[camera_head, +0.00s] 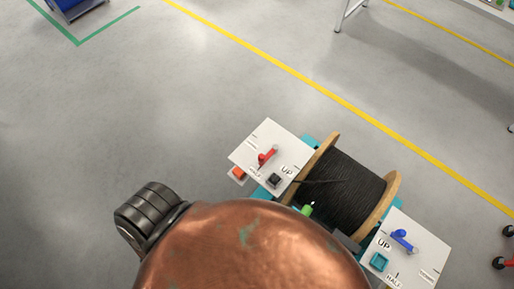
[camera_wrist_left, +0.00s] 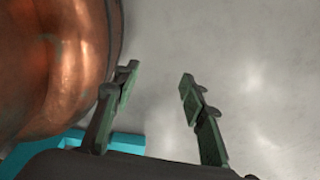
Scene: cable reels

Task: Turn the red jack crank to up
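The red jack crank (camera_head: 267,156) sits on a white panel (camera_head: 268,132) at the left end of the cable reel in the head view. It lies diagonally across the panel, from lower left to upper right. The UP label is at the panel's right corner, and the crank does not clearly point to it. My left gripper (camera_wrist_left: 158,85) is open and empty in the left wrist view, its two fingers apart over grey floor. It is hidden in the head view, so its distance to the crank cannot be told. My right gripper is not in view.
A wooden reel of black cable (camera_head: 343,190) stands on a teal frame between the panels. A second white panel (camera_head: 428,252) with a blue crank (camera_head: 402,240) is at right. A large copper-coloured rounded surface blocks the bottom of the head view. Floor to the left is clear.

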